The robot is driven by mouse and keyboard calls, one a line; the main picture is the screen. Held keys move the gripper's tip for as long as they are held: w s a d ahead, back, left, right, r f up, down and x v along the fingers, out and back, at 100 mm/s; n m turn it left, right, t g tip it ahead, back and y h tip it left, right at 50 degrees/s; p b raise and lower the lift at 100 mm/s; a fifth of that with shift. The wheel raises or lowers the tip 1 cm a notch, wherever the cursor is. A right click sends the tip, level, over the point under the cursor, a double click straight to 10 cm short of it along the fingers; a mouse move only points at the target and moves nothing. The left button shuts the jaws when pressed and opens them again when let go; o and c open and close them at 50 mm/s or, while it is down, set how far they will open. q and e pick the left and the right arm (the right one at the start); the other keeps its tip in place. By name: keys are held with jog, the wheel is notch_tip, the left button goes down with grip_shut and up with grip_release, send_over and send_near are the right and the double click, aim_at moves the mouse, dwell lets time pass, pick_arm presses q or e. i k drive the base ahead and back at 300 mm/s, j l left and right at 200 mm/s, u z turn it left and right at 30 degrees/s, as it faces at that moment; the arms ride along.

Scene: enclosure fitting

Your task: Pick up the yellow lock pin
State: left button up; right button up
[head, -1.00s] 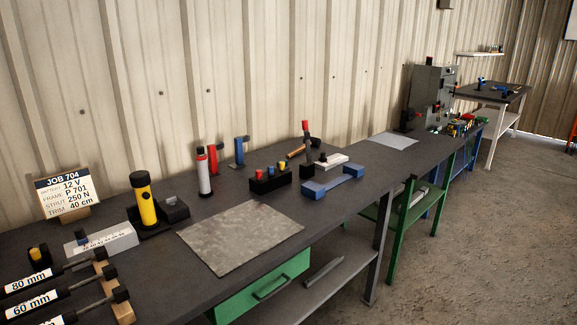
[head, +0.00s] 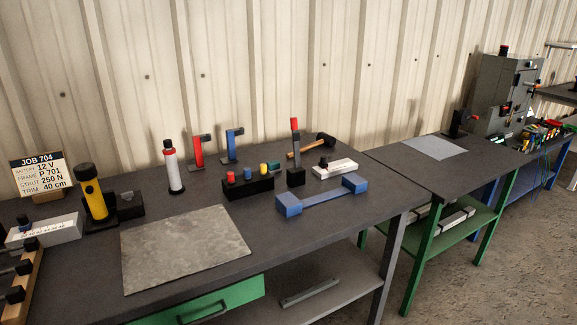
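The yellow lock pin (head: 264,169) looks to be the small yellow peg standing upright in a black block (head: 248,188) near the middle of the dark workbench. A red peg (head: 231,177), a blue peg (head: 247,174) and a green peg (head: 274,166) stand in the same block. The lower part of each peg is hidden in the block. Neither of my grippers is in the head view.
A grey mat (head: 185,248) lies in front of the block. A blue bar-shaped part (head: 322,196) lies to its right, and a black block with a red-topped upright (head: 295,160) stands close by. A white-and-red cylinder (head: 174,170) and a yellow torch (head: 94,198) stand left.

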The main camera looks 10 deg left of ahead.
aim_at(263, 167)
jog(key=i+l, duration=0.15)
jog(key=l, duration=0.2)
jog(key=i+l, duration=0.15)
jog(key=l, duration=0.15)
jog(key=i+l+u, duration=0.1)
jog(key=l, duration=0.25)
jog(key=i+l, duration=0.2)
jog(key=l, duration=0.15)
